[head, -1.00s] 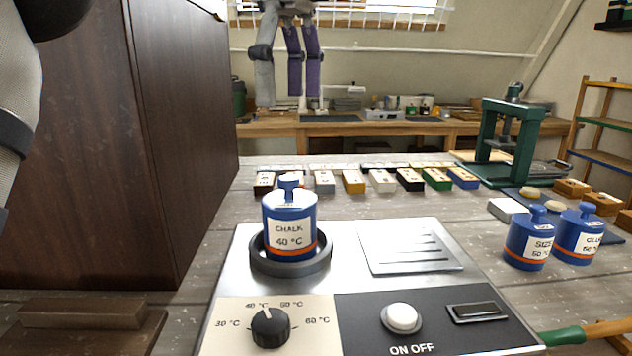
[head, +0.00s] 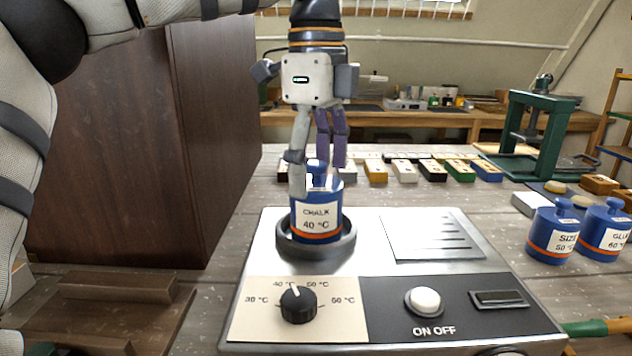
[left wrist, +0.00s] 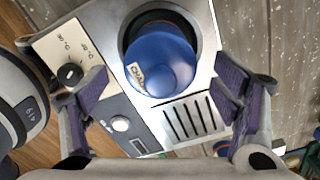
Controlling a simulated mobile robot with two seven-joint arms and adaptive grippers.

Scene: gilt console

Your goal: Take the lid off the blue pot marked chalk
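The blue pot marked CHALK 40 °C (head: 316,218) stands upright in the round dark ring of a metal heater (head: 365,233). Its blue lid with a knob (head: 316,178) is on top. My left gripper (head: 318,180) points down over the pot, its grey and purple fingers around the level of the lid. In the left wrist view the gripper (left wrist: 165,85) is open, with the blue lid (left wrist: 163,62) between and a little beyond its fingers; no contact shows. My right gripper is not in view.
The heater has a dial (head: 298,304) and a white button (head: 424,300). Blue pots marked SIZE (head: 553,236) and GLUE (head: 604,234) stand at right. Coloured blocks (head: 404,171) line up behind. A tall dark cabinet (head: 215,130) stands close at left; a green press (head: 535,130) is at back right.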

